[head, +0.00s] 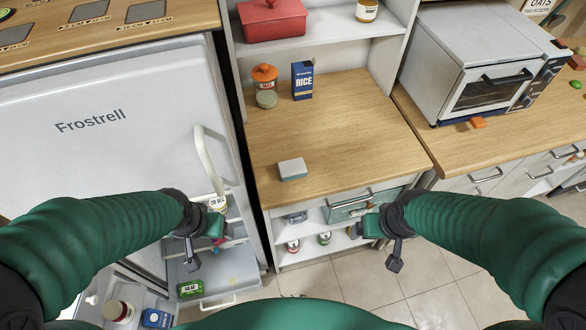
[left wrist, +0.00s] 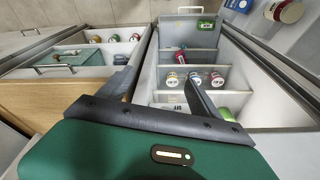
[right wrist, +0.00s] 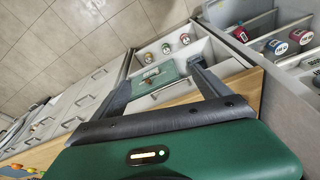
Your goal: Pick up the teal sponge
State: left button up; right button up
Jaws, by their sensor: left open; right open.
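A small block that looks like the teal sponge (head: 292,169) lies on the wooden counter near its front edge, with a pale grey top and a teal-tinted side. My left gripper (head: 193,262) is open and empty in front of the fridge, lower left of the sponge. Its spread fingers show in the left wrist view (left wrist: 160,90). My right gripper (head: 394,264) is open and empty in front of the counter, lower right of the sponge. Its fingers show in the right wrist view (right wrist: 160,85). I cannot make out the sponge in either wrist view.
A jar with an orange lid (head: 264,77) and a blue rice box (head: 302,81) stand farther back. The wooden counter (head: 350,130) is clear around the sponge. The fridge (head: 100,130) is at left, its lower part open. A toaster oven (head: 475,65) stands at right.

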aim_at(295, 168)
jog(key=k+u, duration=0.15)
jog(key=k, duration=0.5)
jog(key=i+l+u, duration=0.15)
jog(key=u, duration=0.3)
jog(key=i+l+u, duration=0.25)
jog(key=u, duration=0.25)
jog(key=i+l+u, duration=0.15)
jog(key=l+u, duration=0.15)
jog(key=u, duration=0.15)
jog(key=i+l, duration=0.1)
jog(key=l, duration=0.25)
jog(key=i+l, duration=0.15)
jog(key=l, duration=0.2)
